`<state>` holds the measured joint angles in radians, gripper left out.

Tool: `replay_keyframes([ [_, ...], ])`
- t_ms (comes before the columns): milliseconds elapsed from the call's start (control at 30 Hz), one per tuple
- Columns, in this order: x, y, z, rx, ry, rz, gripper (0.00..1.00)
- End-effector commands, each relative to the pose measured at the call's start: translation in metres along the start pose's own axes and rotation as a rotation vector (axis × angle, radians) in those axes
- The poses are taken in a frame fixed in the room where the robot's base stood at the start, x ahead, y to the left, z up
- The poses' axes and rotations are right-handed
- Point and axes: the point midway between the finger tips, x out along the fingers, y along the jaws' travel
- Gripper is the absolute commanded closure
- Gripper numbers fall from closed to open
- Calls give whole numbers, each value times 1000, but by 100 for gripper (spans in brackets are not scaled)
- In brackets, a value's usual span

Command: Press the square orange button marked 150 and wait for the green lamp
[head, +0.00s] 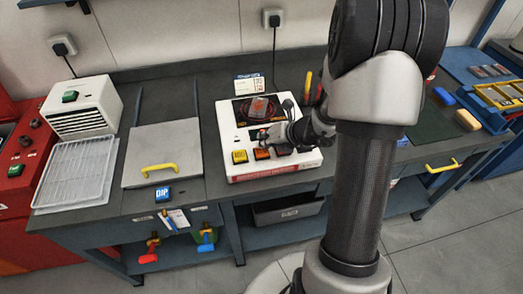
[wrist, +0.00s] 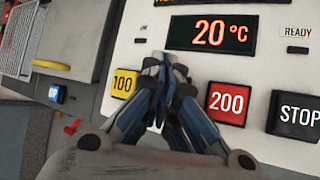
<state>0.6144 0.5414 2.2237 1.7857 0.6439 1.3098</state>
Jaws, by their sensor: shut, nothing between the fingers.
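The white hot plate unit (head: 229,124) stands on the bench. Its yellow button marked 100 (wrist: 122,83) and red button marked 200 (wrist: 227,103) show in the wrist view. The orange button (head: 262,154) shows between its neighbours in the head view; its marking is too small to read there. In the wrist view my gripper hides it. My gripper (wrist: 166,68) is shut and empty, its fingertips over the panel between 100 and 200. I cannot tell whether they touch the button. The lamp under READY (wrist: 297,50) is dark. The display (wrist: 209,34) reads 20 °C.
A black STOP button (wrist: 296,115) sits right of 200. Left of the unit are a blue DIP button (head: 164,195), a grey lid with a yellow handle (head: 160,169) and a white rack (head: 75,172).

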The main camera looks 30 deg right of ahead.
Motion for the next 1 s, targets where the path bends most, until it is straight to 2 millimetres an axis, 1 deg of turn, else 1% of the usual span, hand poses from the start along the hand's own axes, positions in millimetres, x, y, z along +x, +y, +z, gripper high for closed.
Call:
replay_keyframes([
  [333, 7, -5, -5, 0, 0, 0, 100],
  [1000, 9, -6, -6, 0, 0, 0, 100],
])
